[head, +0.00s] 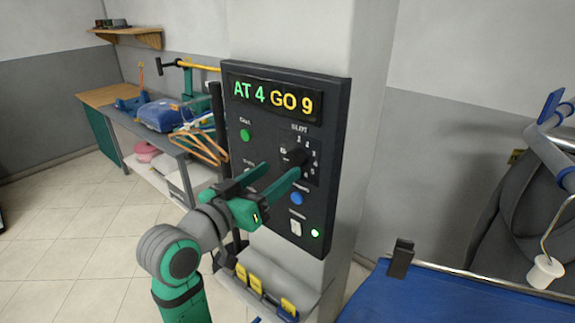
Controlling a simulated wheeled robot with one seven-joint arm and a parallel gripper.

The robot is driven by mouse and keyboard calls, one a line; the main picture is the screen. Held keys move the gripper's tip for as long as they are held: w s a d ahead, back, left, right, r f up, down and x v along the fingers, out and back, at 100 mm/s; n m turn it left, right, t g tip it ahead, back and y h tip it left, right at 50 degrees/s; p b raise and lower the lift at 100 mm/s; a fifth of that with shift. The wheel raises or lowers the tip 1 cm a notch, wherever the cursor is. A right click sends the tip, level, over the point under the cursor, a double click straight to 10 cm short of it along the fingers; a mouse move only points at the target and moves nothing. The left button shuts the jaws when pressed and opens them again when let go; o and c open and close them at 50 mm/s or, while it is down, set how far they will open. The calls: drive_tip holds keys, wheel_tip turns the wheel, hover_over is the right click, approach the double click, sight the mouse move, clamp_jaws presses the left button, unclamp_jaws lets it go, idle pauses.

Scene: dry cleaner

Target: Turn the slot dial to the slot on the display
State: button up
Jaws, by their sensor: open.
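The display (272,98) at the top of the dark control panel (328,110) reads "AT 4" in green and "GO 9" in yellow. The black slot dial (293,156) sits below it under the word "SLOT", with small numbers on its plate; several of them are hidden. My gripper (282,172) is open in front of the panel, its two green fingers pointing at the dial. The fingertips are close to the dial; I cannot tell whether they touch it. The dial's pointer is not clear.
The panel also has a green button (245,135), a blue button (296,198), a white switch (295,229) and a green light (315,233). A shelf with yellow tags (256,284) is below. A blue board (430,295) stands right; a workbench (180,155) stands left.

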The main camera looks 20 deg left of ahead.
sight(292, 161)
drive_tip(key=shift+x, duration=2.4)
drive_tip(key=shift+d, duration=0.1)
drive_tip(key=c, duration=1.1)
